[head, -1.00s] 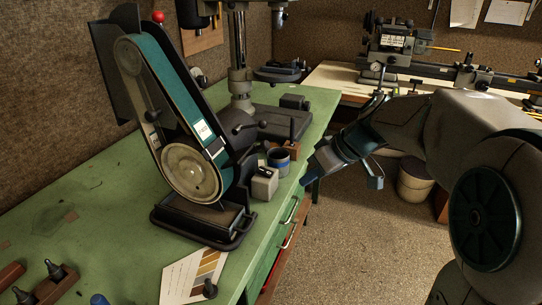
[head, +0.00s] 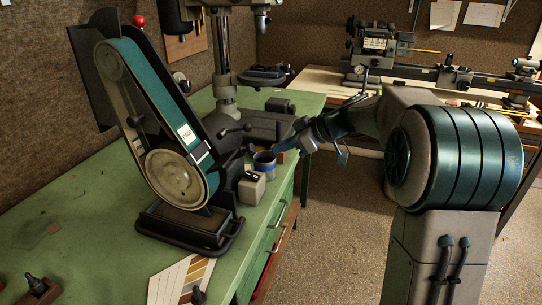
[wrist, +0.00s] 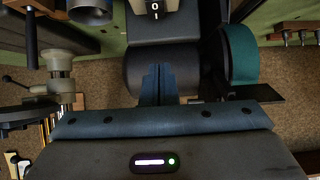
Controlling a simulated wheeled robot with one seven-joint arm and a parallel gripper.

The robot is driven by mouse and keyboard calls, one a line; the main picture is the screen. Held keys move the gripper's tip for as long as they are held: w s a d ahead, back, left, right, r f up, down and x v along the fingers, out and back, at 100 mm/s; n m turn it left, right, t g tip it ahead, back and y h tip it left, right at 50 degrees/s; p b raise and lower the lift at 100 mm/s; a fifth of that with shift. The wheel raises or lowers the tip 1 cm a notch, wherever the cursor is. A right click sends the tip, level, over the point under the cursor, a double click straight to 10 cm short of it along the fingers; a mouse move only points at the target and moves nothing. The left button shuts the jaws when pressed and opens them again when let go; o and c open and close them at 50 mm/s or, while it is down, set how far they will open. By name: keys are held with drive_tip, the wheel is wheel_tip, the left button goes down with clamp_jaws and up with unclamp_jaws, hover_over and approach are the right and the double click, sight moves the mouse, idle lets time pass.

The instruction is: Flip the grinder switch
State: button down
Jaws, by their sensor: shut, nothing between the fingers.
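The belt grinder (head: 170,130) stands on the green bench, with a teal belt and a round wheel low down. A small grey switch box (head: 251,188) sits at its right side; its dark top shows but the switch setting is too small to read. In the head view my gripper (head: 285,148) is beyond the box, above the bench edge.
A drill press (head: 225,80) stands behind. The floor to the right is open.

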drive_tip(key=p, duration=0.2)
hover_over(255, 177)
drive_tip(key=f, duration=0.5)
drive_tip(key=shift+s+d, duration=0.2)
drive_tip(key=shift+d, duration=0.1)
drive_tip(key=shift+w+a+f, duration=0.1)
drive_tip(key=shift+f, duration=0.5)
drive_tip(key=shift+w+a+f, duration=0.1)
drive_tip(key=shift+f, duration=0.5)
drive_tip(key=shift+a+f, duration=0.1)
drive_tip(key=shift+f, duration=0.65)
